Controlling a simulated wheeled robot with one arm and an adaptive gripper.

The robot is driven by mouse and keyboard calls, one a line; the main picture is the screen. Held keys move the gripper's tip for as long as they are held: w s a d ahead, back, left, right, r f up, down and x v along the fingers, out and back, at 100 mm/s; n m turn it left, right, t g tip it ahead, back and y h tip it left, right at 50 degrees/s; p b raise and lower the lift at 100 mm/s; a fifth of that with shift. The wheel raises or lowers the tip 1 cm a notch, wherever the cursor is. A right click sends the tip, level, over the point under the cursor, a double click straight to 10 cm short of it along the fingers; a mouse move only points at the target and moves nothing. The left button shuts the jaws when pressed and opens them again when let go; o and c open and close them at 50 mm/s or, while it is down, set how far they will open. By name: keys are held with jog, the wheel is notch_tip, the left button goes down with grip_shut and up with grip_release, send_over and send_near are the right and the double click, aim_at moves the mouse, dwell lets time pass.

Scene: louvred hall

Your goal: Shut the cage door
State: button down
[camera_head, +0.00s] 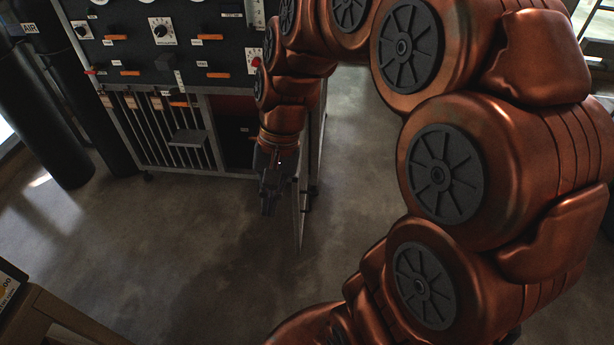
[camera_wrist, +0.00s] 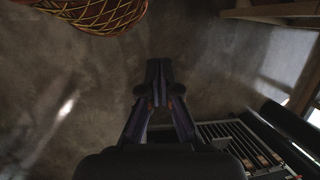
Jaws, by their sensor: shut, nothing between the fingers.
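The cage (camera_head: 160,130) stands under the dark control panel, with a barred front on its left and a dark open compartment (camera_head: 236,135) on its right. The cage door (camera_head: 299,215) is swung out from the right side and shows nearly edge-on as a thin pale frame. My gripper (camera_head: 267,208) points down just left of the door, in front of the opening; I cannot tell whether it touches the door. In the wrist view my gripper (camera_wrist: 160,85) is shut and empty, with the cage bars (camera_wrist: 232,138) at lower right. The door is not clear there.
The control panel (camera_head: 150,50) has several knobs and orange handles. Dark cylinders (camera_head: 45,100) stand at the left. A wooden table (camera_head: 50,315) is at lower left. The concrete floor in front is clear.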

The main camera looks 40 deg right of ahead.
jog(key=w+d+f+m+t+y+b, duration=0.25)
jog(key=w+d+f+m, duration=0.25)
jog(key=w+d, duration=0.25)
jog(key=w+d+f+m+t+y+b, duration=0.1)
jog(key=w+d+f+m+b, duration=0.4)
jog(key=w, duration=0.3)
jog(key=w+d+f+m+t+b, duration=0.2)
jog(key=d+f+m, duration=0.35)
jog(key=d, duration=0.55)
jog(key=w+d+f+m+t+b, duration=0.15)
jog(key=d+f+m, duration=0.25)
jog(key=d+f, duration=0.5)
jog(key=w+a+f, duration=0.4)
jog(key=w+a, duration=0.2)
jog(key=shift+w+a+f+b, duration=0.2)
jog(key=shift+a+f+b, duration=0.15)
jog(key=shift+f+b, duration=0.1)
jog(key=shift+n, duration=0.25)
